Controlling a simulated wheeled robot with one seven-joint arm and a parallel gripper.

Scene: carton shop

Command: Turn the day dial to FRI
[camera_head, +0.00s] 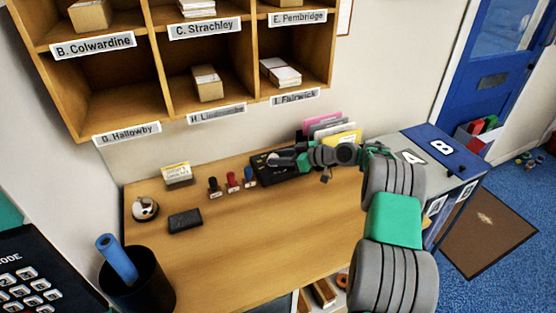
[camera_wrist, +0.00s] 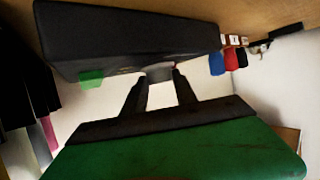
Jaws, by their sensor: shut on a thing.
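A black box-shaped device (camera_head: 272,178) sits at the back of the wooden desk. It also shows large at the top of the wrist view (camera_wrist: 120,38), where the desk appears overhead. My gripper (camera_head: 276,160) reaches over the device from the right. The fingers and my wrist hide much of the dial in the head view. I cannot read any day marking or tell where the dial points.
Several stamps (camera_head: 232,182) stand left of the device, with a dark pad (camera_head: 185,219) and a card box (camera_head: 177,174) further left. Colourful folders (camera_head: 325,128) stand behind my wrist. Wooden pigeonholes (camera_head: 163,78) hang above. The desk's front middle (camera_head: 240,235) is clear.

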